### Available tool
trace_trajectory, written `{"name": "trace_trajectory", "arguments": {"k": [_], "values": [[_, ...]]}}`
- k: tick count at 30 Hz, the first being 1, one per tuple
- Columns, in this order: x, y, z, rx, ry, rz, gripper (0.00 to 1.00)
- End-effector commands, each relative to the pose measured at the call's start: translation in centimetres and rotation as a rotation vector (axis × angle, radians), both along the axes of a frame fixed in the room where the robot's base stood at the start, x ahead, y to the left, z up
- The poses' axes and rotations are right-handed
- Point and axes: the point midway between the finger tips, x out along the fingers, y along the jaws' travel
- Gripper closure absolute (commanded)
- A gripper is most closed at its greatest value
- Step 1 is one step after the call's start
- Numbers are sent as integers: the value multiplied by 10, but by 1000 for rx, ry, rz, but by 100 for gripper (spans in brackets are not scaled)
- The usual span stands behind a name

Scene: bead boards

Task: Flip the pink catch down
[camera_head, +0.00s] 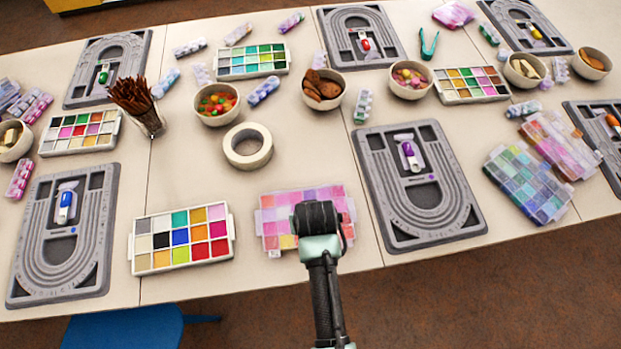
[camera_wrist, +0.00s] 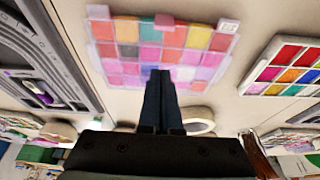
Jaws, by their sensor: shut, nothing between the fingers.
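A clear bead box (camera_head: 268,212) with pink, purple and orange compartments lies near the front edge of the table. It also shows in the wrist view (camera_wrist: 104,50). The pink catch (camera_wrist: 164,22) is a small salmon-pink tab at the middle of the box's near edge. Whether it stands up or lies flat is hard to tell. In the head view my wrist hides it. My gripper (camera_wrist: 161,76) is shut and empty, its fingertips together over the box, apart from the catch in the wrist view. In the head view my gripper (camera_head: 318,222) covers the box's front middle.
A bead tray (camera_head: 140,242) stands left of the box and a grey bead board (camera_head: 459,225) right of it. A tape roll (camera_head: 235,157) lies behind the box. The table's front edge is close, with clear air before it.

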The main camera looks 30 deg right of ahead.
Motion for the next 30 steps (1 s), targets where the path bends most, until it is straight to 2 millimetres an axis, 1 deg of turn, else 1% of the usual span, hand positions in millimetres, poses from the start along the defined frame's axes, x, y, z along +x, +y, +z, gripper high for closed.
{"name": "trace_trajectory", "arguments": {"k": [1,3,10,11,13,18,23,30], "values": [[2,-1,-9,1,3,0,100],[7,-2,-20,1,2,0,100],[17,-6,-53,1,2,0,100],[10,-3,-49,0,3,0,100],[-1,0,-47,0,2,0,100],[-16,5,-48,0,0,0,100],[-21,7,-49,0,-1,0,100],[-22,7,-49,0,-1,0,100]]}}
